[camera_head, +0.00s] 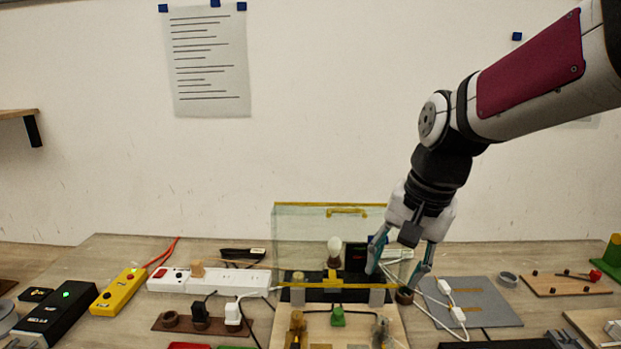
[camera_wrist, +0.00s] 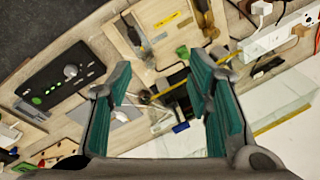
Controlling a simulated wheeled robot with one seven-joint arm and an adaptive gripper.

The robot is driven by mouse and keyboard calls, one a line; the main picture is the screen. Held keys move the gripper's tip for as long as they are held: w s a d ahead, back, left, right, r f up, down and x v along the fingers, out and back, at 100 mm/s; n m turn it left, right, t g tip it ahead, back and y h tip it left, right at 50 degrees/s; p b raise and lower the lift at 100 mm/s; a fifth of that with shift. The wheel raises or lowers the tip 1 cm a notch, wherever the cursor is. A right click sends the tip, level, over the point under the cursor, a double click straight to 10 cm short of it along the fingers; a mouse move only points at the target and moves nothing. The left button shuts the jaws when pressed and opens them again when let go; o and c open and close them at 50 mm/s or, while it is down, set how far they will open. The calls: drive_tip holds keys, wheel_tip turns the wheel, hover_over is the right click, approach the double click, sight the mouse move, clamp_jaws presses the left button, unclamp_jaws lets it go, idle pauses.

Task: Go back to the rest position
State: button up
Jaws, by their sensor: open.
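My gripper (camera_head: 399,267) hangs at the right end of the clear box in the head view, pointing down with its fingers spread. It also shows in the wrist view (camera_wrist: 168,92), with two green-padded fingers apart and nothing between them. The clear box (camera_head: 300,232) has yellow edges and a yellow handle. A light bulb (camera_head: 334,246) shows upright at the box. A wooden board (camera_head: 280,325) with small fittings lies in front of it. I cannot tell from these views how close the fingertips are to the box or the cables behind them.
A white power strip (camera_head: 222,281), a yellow box (camera_head: 119,291) and a black box with a green light (camera_head: 58,312) are at left. A grey mat (camera_head: 480,299) with white connectors lies right, near a wooden board (camera_head: 568,283). Free air lies above the table at left.

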drive_tip(key=s+d+r+n+t, duration=0.1)
drive_tip(key=s+d+n, duration=0.1)
drive_tip(key=s, duration=0.6)
drive_tip(key=s+d+r+n+t+h, duration=0.1)
drive_tip(key=s+d+r+n+t, duration=0.1)
drive_tip(key=s, duration=0.7)
drive_tip(key=shift+d+n+h, duration=0.3)
drive_tip(key=shift+d+n, duration=0.45)
drive_tip(key=shift+n, duration=0.25)
